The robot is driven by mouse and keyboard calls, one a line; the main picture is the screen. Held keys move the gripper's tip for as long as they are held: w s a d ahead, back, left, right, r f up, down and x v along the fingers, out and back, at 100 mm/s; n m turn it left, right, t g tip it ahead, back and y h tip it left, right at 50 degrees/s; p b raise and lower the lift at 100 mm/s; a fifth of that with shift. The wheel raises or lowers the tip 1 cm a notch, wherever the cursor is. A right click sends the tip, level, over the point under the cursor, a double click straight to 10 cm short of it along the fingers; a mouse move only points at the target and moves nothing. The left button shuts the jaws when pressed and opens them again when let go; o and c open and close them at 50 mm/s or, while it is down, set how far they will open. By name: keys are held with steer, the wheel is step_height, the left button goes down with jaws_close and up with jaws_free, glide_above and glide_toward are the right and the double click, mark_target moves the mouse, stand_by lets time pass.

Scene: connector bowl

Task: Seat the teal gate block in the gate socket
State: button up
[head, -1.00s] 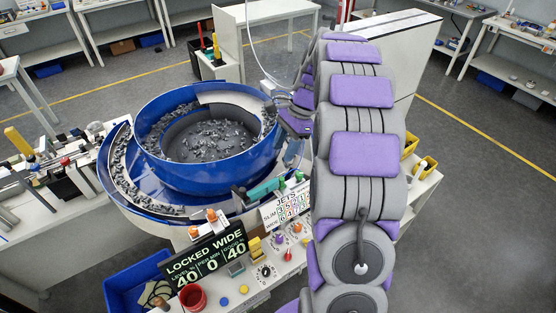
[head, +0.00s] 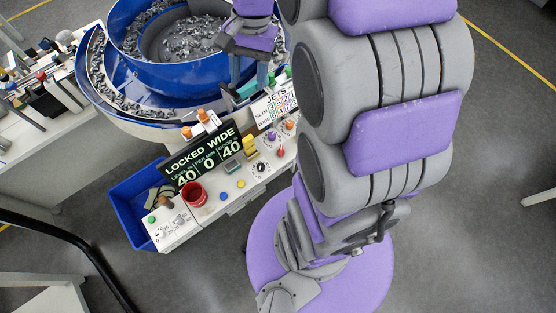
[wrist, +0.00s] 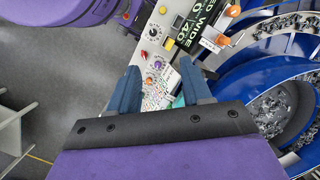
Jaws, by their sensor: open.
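The teal gate block (head: 246,91) is at the right front edge of the blue bowl feeder, just beside the jets card (head: 274,102). My gripper (head: 249,79) is open, with its two blue-grey fingers pointing down close over the block in the head view. In the wrist view the fingers of my gripper (wrist: 160,72) are spread apart, and a small part of the teal block (wrist: 179,101) shows beside the right finger. I cannot tell whether the fingers straddle or touch it. The gate socket cannot be made out clearly; my gripper and the card crowd that area.
The blue bowl (head: 122,52) holds many grey connectors. A blue bin (head: 131,206) is at the left. Grey floor lies open to the right.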

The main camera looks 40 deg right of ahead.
steer(key=s+a+f+n+h, duration=0.1)
steer(key=s+a+n, duration=0.2)
steer(key=s, duration=0.7)
steer(key=s+a+f+n+h, duration=0.1)
steer(key=s+a+f+n, duration=0.1)
steer(key=s+n, duration=0.4)
steer(key=s+a, duration=0.1)
steer(key=s, duration=0.3)
steer(key=shift+n+h, duration=0.3)
steer(key=shift+n, duration=0.1)
steer(key=shift+w+f, duration=0.1)
steer(key=shift+f, duration=0.1)
